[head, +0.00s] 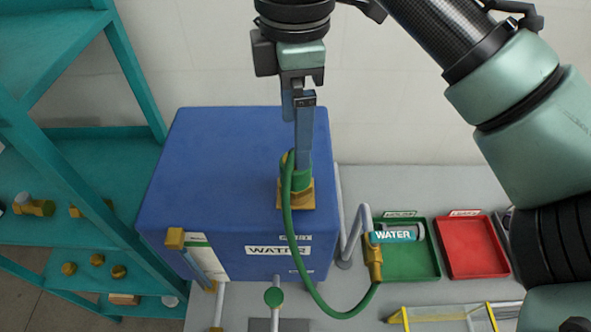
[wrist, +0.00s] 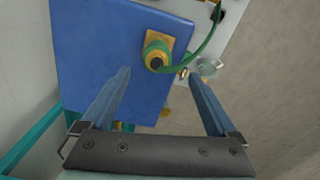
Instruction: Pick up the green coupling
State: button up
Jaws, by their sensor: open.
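The green coupling (head: 291,180) stands upright on a square yellow plate at the right side of the blue tank's top. A green hose (head: 293,230) runs from it, down over the tank's front. In the wrist view the coupling (wrist: 156,52) is a round green and yellow fitting with a dark centre. My gripper (head: 303,165) is open and points down; one blue finger overlaps the coupling in the head view. In the wrist view my gripper (wrist: 160,76) has its fingers on either side of the coupling's line, with nothing held between them. I cannot tell whether a finger touches it.
The blue tank (head: 220,160) bears WATER labels. The hose ends at a brass fitting (head: 374,262) near a grey pipe (head: 350,235). A green tray (head: 415,265) holds a WATER-labelled cylinder (head: 397,234); a red tray (head: 473,250) is beside it. A teal shelf (head: 75,160) stands left.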

send_over(301, 186)
jog(key=w, duration=0.2)
jog(key=f, duration=0.2)
jog(key=a+f, duration=0.1)
jog(key=f, duration=0.1)
jog(key=shift+f, duration=0.2)
jog(key=shift+w+d+f+p, duration=0.1)
jog(key=shift+f+p, duration=1.55)
jog(key=shift+f, duration=1.1)
grip_shut()
